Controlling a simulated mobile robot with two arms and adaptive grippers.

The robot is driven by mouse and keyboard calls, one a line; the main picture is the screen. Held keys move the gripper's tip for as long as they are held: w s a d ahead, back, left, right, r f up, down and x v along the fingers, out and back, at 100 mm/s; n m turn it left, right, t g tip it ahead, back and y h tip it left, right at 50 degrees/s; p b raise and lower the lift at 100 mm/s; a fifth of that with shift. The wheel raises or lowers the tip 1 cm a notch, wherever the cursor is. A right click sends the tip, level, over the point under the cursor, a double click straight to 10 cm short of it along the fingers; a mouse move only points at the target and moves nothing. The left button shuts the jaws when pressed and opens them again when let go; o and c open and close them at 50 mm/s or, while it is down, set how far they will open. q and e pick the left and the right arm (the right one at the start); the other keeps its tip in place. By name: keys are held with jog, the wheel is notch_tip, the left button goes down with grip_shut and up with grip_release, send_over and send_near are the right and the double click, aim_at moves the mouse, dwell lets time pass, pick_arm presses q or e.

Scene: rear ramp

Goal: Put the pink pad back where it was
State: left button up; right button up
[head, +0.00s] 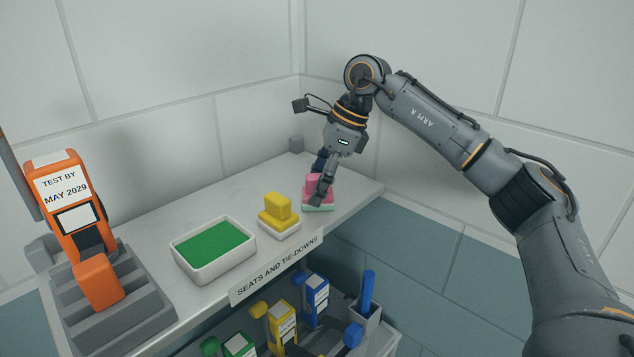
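The pink pad (311,184) is at the right part of the white shelf top, at or just above a small pale dish (319,208) with pink inside its rim. I cannot tell whether pad and dish touch. My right gripper (319,186) points down at the pad, with one grey finger in front of it. The other finger is mostly hidden behind, so its grip on the pad is unclear. My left gripper is not in view.
A yellow pad (277,206) sits on a white dish, left of the pink one. Further left are a white tray (180,261) with a green surface and an orange device (70,205) in a grey rack (120,318). Coloured devices and a grey holder (365,318) stand on the lower shelf.

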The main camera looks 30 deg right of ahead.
jog(key=shift+r, duration=0.2)
jog(key=shift+d+r, duration=0.1)
jog(key=shift+r, duration=0.15)
jog(key=b+v, duration=0.1)
jog(key=v, duration=1)
jog(key=shift+r, duration=0.2)
jog(key=shift+s, duration=0.1)
